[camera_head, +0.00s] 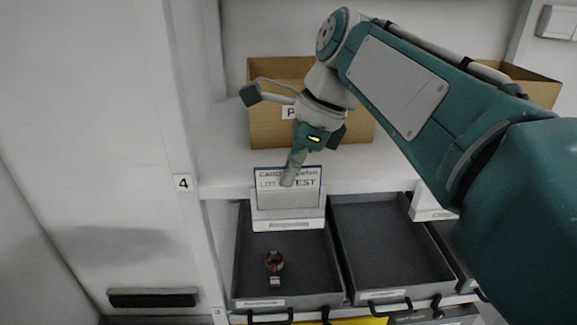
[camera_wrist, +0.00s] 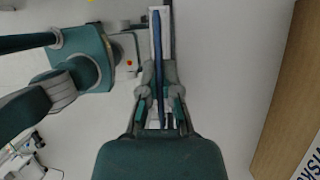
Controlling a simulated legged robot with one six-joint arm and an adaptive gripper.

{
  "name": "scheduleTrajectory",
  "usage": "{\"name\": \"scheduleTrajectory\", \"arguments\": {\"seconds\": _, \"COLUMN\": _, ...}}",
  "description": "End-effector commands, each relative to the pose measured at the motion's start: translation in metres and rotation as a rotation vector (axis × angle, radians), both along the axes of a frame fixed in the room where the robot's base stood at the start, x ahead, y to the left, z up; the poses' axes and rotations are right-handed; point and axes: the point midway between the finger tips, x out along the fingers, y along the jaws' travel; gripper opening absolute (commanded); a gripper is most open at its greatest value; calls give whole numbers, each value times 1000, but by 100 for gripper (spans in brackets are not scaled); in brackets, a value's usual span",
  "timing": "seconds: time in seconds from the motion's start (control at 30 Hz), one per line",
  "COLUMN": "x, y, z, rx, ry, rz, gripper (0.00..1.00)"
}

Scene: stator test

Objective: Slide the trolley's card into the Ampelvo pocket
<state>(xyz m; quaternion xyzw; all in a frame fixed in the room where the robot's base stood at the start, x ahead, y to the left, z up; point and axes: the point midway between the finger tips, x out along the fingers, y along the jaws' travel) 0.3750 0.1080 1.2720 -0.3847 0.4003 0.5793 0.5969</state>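The card (camera_head: 300,183), printed with large lettering that includes "LOT" and "TEST", stands upright with its lower part behind the front of a white pocket (camera_head: 288,200) on the shelf edge. The pocket's label below is too blurred to read surely. My gripper (camera_head: 291,178) reaches down from above onto the middle of the card. In the wrist view the card shows edge-on as a dark blue strip (camera_wrist: 157,45) between the fingers of my gripper (camera_wrist: 159,68), which appear closed on it. The pale pocket lies beyond the fingertips there.
Below the shelf, the left open drawer (camera_head: 240,262) holds a copper-wound part (camera_head: 274,262); the right drawer (camera_head: 385,245) is empty. A cardboard box (camera_head: 262,125) stands behind my gripper, another (camera_head: 535,88) at the right. A cabinet (camera_head: 90,130) closes off the left.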

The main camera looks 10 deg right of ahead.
Motion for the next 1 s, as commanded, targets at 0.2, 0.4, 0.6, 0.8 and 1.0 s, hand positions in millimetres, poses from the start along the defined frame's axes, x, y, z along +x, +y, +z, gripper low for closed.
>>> {"name": "scheduleTrajectory", "arguments": {"seconds": 0.2, "x": 0, "y": 0, "z": -5, "rx": 0, "ry": 0, "rz": 1, "gripper": 0}}
{"name": "scheduleTrajectory", "arguments": {"seconds": 0.4, "x": 0, "y": 0, "z": -7, "rx": 0, "ry": -1, "rz": 1, "gripper": 0}}
{"name": "scheduleTrajectory", "arguments": {"seconds": 0.6, "x": 0, "y": 0, "z": -7, "rx": 0, "ry": 0, "rz": 1, "gripper": 49}}
{"name": "scheduleTrajectory", "arguments": {"seconds": 0.8, "x": 0, "y": 0, "z": -7, "rx": 0, "ry": 0, "rz": 1, "gripper": 49}}
{"name": "scheduleTrajectory", "arguments": {"seconds": 1.0, "x": 0, "y": -1, "z": -4, "rx": 0, "ry": -1, "rz": 0, "gripper": 49}}
